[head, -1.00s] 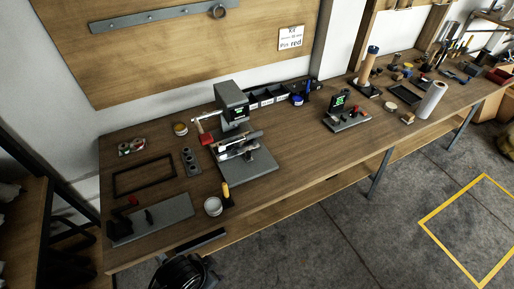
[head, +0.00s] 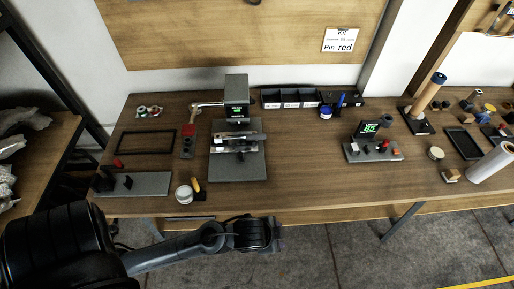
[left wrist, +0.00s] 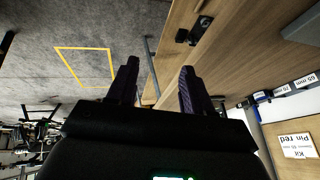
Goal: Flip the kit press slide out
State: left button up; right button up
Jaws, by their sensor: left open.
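The kit press (head: 237,110) stands on the workbench in the head view, a grey upright head with a green display over a flat grey base. Its slide (head: 236,141), a pale metal piece, sits below the head above the base. A lever with a red part (head: 188,129) is at its left. My left gripper (head: 277,232) is in front of the bench's front edge, apart from the press. In the left wrist view, my left gripper's two dark fingers (left wrist: 157,88) are spread with nothing between them. My right gripper is not in view.
A grey fixture (head: 150,184) lies left, a display device (head: 370,147) right. Dark bins (head: 290,98) stand behind. Bench space right of the press is clear.

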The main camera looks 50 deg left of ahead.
pick_arm(q)
jog(key=w+d+m+p, duration=0.2)
jog(key=w+m, duration=0.2)
jog(key=w, duration=0.1)
jog(key=m+g+p, duration=0.5)
jog(key=g+p, duration=0.1)
jog(key=p, duration=0.1)
send_near(240, 153)
jog(key=shift+y, duration=0.4)
jog(key=f, duration=0.5)
jog(key=d+f, duration=0.1)
jog(key=f, duration=0.2)
jog(key=shift+s, duration=0.3)
jog(key=shift+f+b, duration=0.35)
jog(key=shift+f, duration=0.4)
jog(key=shift+a, duration=0.1)
jog(key=shift+c, duration=0.5)
